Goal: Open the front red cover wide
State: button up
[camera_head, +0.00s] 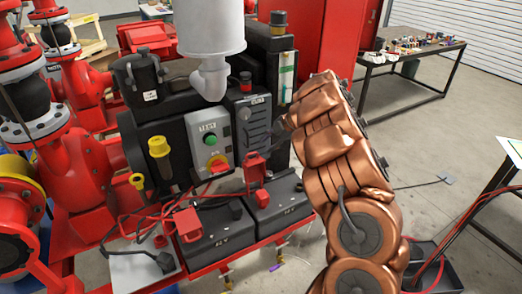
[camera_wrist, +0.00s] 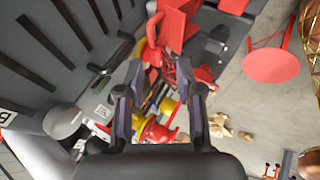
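Two red covers sit on the black batteries in the head view. One red cover (camera_head: 187,223) is on the left battery (camera_head: 216,238), raised and tilted. The other red cover (camera_head: 256,165) stands up on the right battery (camera_head: 279,207). I cannot tell which is the front one. In the wrist view my gripper (camera_wrist: 163,92) is open, with a gap between its two dark fingers and nothing held. A red cover-like piece (camera_wrist: 179,22) shows beyond the fingertips, apart from them.
The black engine with its control panel (camera_head: 210,140) stands behind the batteries. Red cables (camera_head: 135,215) run at the left. Red pipework (camera_head: 85,165) fills the far left. A table with small parts (camera_head: 415,52) stands at the back right, with open floor before it.

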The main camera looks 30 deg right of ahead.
jog(key=shift+v, duration=1.95)
jog(key=shift+c, duration=0.3)
